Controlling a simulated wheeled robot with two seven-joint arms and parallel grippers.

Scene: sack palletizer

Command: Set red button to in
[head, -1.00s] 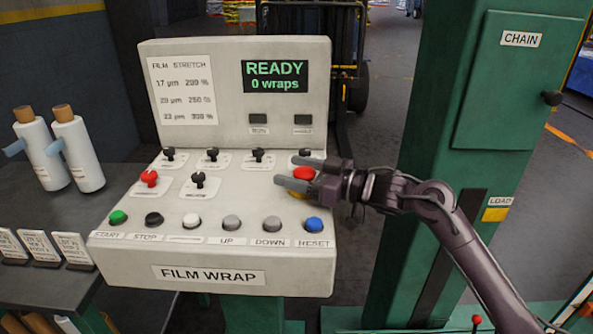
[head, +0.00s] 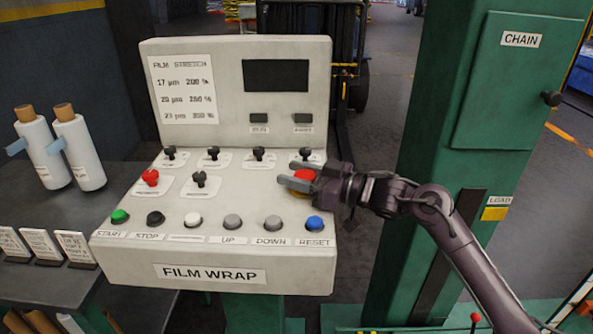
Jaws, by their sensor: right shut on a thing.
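The red button (head: 303,175) is a round mushroom head on a yellow base, at the right of the sloped panel of the film wrap console (head: 215,262). My right gripper (head: 291,175) reaches in from the right and is shut on the red button, one finger on its far side and one on its near side. The fingers hide part of the button and its base. The console's display (head: 276,75) is dark and blank. My left gripper is not in view.
Several small black switches and a red-knobbed switch (head: 151,177) stand on the panel. A row of coloured push buttons, including the blue reset button (head: 314,223), lies along its front. Film rolls (head: 80,150) stand at left. A green column (head: 440,130) rises at right.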

